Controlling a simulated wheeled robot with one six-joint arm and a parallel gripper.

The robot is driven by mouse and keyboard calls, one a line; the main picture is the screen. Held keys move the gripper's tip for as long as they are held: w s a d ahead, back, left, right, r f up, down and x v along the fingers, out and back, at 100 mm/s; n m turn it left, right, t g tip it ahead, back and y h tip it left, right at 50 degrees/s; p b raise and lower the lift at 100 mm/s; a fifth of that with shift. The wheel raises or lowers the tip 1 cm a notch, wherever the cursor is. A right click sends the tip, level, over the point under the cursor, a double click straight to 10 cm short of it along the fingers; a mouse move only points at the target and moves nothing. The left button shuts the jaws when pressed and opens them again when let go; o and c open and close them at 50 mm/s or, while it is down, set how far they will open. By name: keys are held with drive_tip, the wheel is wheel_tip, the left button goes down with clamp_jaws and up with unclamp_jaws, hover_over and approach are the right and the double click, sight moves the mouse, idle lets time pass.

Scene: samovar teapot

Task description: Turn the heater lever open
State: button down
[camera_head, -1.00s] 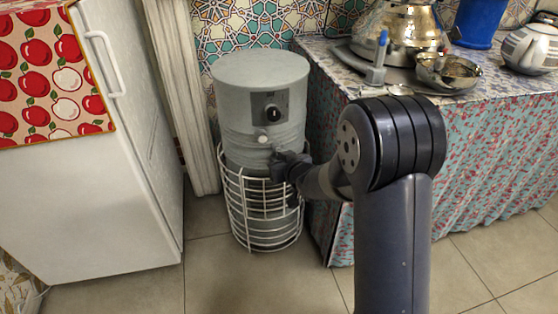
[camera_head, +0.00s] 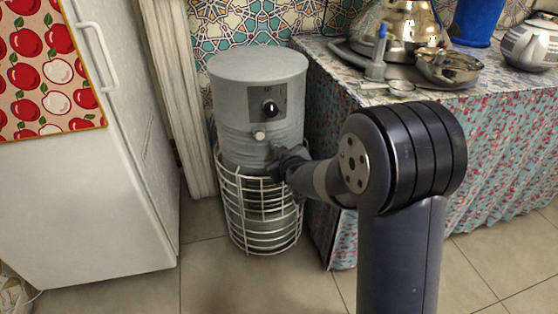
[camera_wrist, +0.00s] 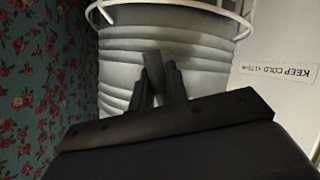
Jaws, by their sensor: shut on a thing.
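The grey cylindrical heater (camera_head: 235,105) stands upright in a white wire stand in the head view. Its front has a black dial (camera_head: 270,107) on a dark plate and a small pale knob (camera_head: 259,134) below it. My gripper (camera_head: 277,155) is at the lower right of the heater's front, just below the pale knob. In the wrist view my gripper (camera_wrist: 162,78) is shut on a small dark part, apparently the heater lever, in front of the ribbed grey wall. The fingers cover most of that part, and its angle is unclear.
The white wire stand (camera_head: 229,203) rings the heater's lower part. A white fridge (camera_head: 110,190) is on the left. A cloth-covered table (camera_head: 420,130) with a metal samovar (camera_head: 395,22) and tray is on the right. Tiled floor is clear in front.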

drive_tip(key=p, duration=0.1)
drive_tip(key=n+h+p, duration=0.1)
drive_tip(key=shift+d+r+p, duration=0.25)
drive_tip(key=shift+r+p, duration=0.05)
drive_tip(key=shift+r, duration=0.05)
drive_tip(key=n+h+p, duration=0.1)
drive_tip(key=p, duration=0.3)
drive_tip(key=r+n+t+h+p, duration=0.1)
drive_tip(key=n+p, duration=0.1)
drive_tip(key=p, duration=0.2)
drive_tip(key=shift+w+d, duration=0.1)
drive_tip(key=shift+d, duration=0.25)
drive_tip(key=n+t+h+p, duration=0.1)
drive_tip(key=n+p, duration=0.1)
drive_tip(key=shift+d+r+h+p, duration=0.1)
drive_tip(key=shift+d+h+p, duration=0.05)
drive_tip(key=shift+h+p, duration=0.15)
drive_tip(key=shift+w+r+n+t+h+p, duration=0.15)
drive_tip(key=shift+n+t+h+p, duration=0.25)
drive_tip(key=shift+n, duration=0.4)
drive_tip(key=shift+s+r+n+t+h+p, duration=0.1)
drive_tip(key=shift+r+n+t+h+p, duration=0.15)
drive_tip(key=shift+n+p, duration=0.4)
drive_tip(key=shift+n, duration=0.25)
drive_tip(key=c, duration=1.4)
unclamp_jaws()
drive_tip(key=p+v, duration=0.1)
drive_tip(key=v, duration=0.9)
drive_tip(key=shift+s+p, duration=0.3)
drive_tip(key=shift+s, duration=0.1)
